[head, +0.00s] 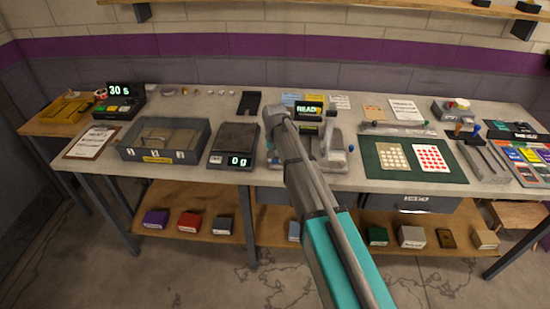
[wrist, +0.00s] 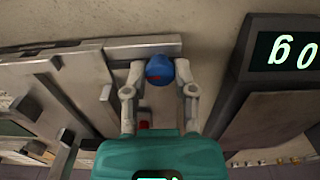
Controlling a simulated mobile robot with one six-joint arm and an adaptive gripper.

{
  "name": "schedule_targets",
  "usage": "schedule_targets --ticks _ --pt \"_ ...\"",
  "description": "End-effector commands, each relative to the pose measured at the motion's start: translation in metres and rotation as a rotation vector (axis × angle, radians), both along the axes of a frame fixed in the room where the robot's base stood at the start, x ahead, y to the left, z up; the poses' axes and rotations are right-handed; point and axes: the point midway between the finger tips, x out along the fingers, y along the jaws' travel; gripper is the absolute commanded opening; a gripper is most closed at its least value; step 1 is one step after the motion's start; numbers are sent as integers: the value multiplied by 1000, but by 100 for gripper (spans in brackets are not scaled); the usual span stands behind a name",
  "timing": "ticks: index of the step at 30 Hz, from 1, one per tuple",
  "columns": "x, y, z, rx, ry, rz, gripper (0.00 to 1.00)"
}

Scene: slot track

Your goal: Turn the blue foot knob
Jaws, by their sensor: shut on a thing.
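The blue foot knob (wrist: 160,69) sits between the fingers of my gripper (wrist: 160,75) in the wrist view, at the edge of a grey metal device. It is round, with a small red mark on its face. Both fingers are shut on its sides. In the head view my arm reaches to the device with the lit READY display (head: 308,110), and it hides the knob and the fingertips.
A scale (head: 233,145) reading 0 g stands close to the left of my arm; its display (wrist: 283,50) shows upside down in the wrist view. A green mat (head: 455,173) lies to the right. A grey tray (head: 190,156) is farther left.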

Motion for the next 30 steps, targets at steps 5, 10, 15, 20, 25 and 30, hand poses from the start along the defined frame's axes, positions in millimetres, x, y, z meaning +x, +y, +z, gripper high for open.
schedule_targets --ticks 5,10,15,20,25,30 --pt "0 0 0 0 0 1 54" --pt "0 0 0 0 0 1 70" --pt "0 0 0 0 0 1 70" --pt "0 0 0 0 0 1 70" --pt "0 0 0 0 0 7 70" --pt "0 0 0 0 0 37 70"
